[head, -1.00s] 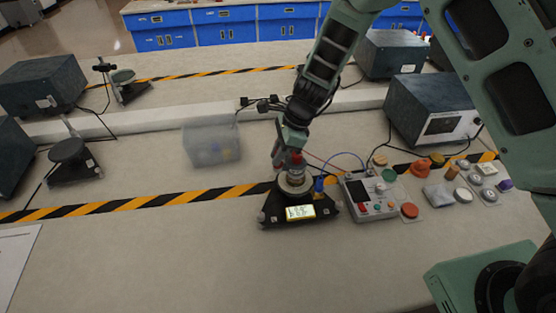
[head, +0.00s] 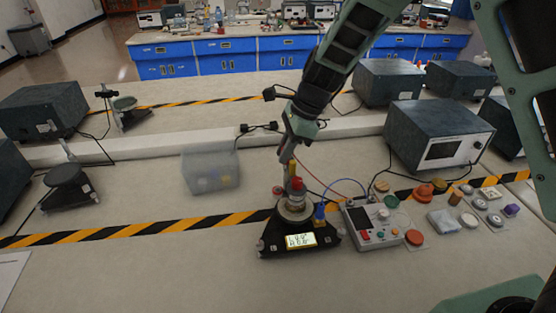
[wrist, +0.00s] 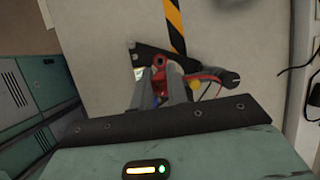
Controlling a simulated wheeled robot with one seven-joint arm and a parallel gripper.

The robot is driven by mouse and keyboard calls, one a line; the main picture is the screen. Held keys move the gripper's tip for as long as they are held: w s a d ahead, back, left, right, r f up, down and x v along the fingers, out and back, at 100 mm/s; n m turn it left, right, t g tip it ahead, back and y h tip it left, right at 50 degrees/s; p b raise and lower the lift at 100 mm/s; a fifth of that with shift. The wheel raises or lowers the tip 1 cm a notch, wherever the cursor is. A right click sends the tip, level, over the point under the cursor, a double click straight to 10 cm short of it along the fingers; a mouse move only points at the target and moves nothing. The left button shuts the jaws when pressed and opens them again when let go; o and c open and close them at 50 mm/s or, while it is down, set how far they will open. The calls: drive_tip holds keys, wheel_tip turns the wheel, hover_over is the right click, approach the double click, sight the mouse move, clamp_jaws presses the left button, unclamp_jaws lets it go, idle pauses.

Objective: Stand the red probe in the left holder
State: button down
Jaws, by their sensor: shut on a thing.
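My gripper (head: 289,158) is low over the black device with a lit display (head: 300,240), shut on the red probe. The probe's red body (wrist: 178,82) shows between the fingers in the wrist view, and a red part (head: 296,184) shows below the gripper in the head view. A red lead runs right from it. A red ring with a dark hole (wrist: 160,65) lies just beside the fingers in the wrist view. I cannot tell for sure which part is the left holder, nor whether the probe's tip touches anything; the fingers hide it.
A blue plug with a blue lead (head: 319,212) is close on the right. The grey meter box (head: 376,222) stands right of it, with several small coloured items beyond. A clear bin (head: 211,169) stands to the left. The front of the bench is clear.

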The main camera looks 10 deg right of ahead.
drive_tip(key=shift+w+d+f+b, duration=0.35)
drive_tip(key=shift+d+f+b, duration=0.85)
drive_tip(key=shift+d+f, duration=2.2)
drive_tip(key=shift+w+d+f+b, duration=0.4)
drive_tip(key=shift+d+f+b, duration=0.85)
drive_tip(key=shift+d+f, duration=2.15)
drive_tip(key=shift+w+d+f+b, duration=0.35)
drive_tip(key=shift+d+f+b, duration=0.85)
drive_tip(key=shift+d+f, duration=2.15)
drive_tip(key=shift+d+f+b, duration=0.65)
drive_tip(key=shift+d+b, duration=0.3)
drive_tip(key=shift+d, duration=0.05)
drive_tip(key=c, duration=1.1)
unclamp_jaws()
drive_tip(key=shift+o, duration=0.2)
wheel_tip(320, 180, up, 8)
drive_tip(key=p, duration=0.6)
drive_tip(key=shift+f, duration=0.25)
